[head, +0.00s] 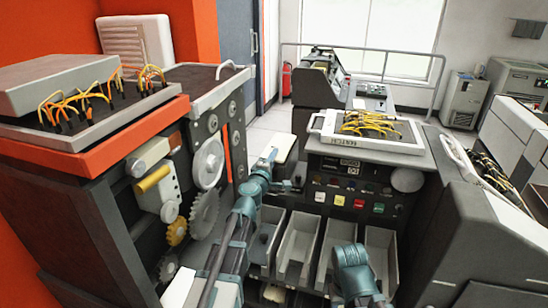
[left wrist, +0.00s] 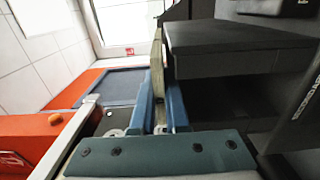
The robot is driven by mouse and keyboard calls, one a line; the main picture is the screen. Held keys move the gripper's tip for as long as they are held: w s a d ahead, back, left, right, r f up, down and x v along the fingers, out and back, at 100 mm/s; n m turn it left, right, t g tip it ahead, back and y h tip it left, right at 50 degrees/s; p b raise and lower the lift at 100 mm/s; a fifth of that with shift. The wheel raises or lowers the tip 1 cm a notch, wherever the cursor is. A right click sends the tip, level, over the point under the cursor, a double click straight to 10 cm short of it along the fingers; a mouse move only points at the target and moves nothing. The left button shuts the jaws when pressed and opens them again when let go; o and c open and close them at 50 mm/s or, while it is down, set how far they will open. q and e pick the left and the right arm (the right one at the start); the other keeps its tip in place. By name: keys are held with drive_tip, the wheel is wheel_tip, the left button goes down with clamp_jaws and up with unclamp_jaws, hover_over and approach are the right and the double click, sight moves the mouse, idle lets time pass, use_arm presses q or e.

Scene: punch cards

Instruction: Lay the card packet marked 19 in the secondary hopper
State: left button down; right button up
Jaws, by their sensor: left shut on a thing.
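My left gripper (head: 277,160) is shut on a thin cream card packet (head: 285,146) in front of the dark card machine. In the left wrist view the packet (left wrist: 157,72) stands on edge between the two blue fingers (left wrist: 161,112); no number on it can be read. To its right, close beside it, is a dark ledge (left wrist: 235,42) over a dark recess (left wrist: 225,95), with sideways white lettering (left wrist: 306,95) that seems to include "SECONDARY". I cannot tell whether the packet touches the ledge. Part of my right arm shows at the bottom of the head view, its jaws hidden.
Several grey open bins (head: 298,245) stand below the machine's button panel (head: 345,195). A plugboard with yellow wires (head: 370,125) lies on top. A geared machine (head: 205,190) stands at left. Pale floor (head: 268,130) shows between the machines.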

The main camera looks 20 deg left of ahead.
use_arm(q)
drive_tip(key=shift+f, duration=0.15)
use_arm(e)
drive_tip(key=shift+f, duration=0.2)
use_arm(q)
wheel_tip(320, 180, down, 8)
drive_tip(key=b, duration=0.8)
use_arm(e)
wheel_tip(320, 180, down, 8)
drive_tip(key=shift+r, duration=0.1)
use_arm(q)
drive_tip(key=c, duration=0.8)
unclamp_jaws()
drive_tip(key=shift+c, duration=0.2)
drive_tip(key=shift+s, duration=0.1)
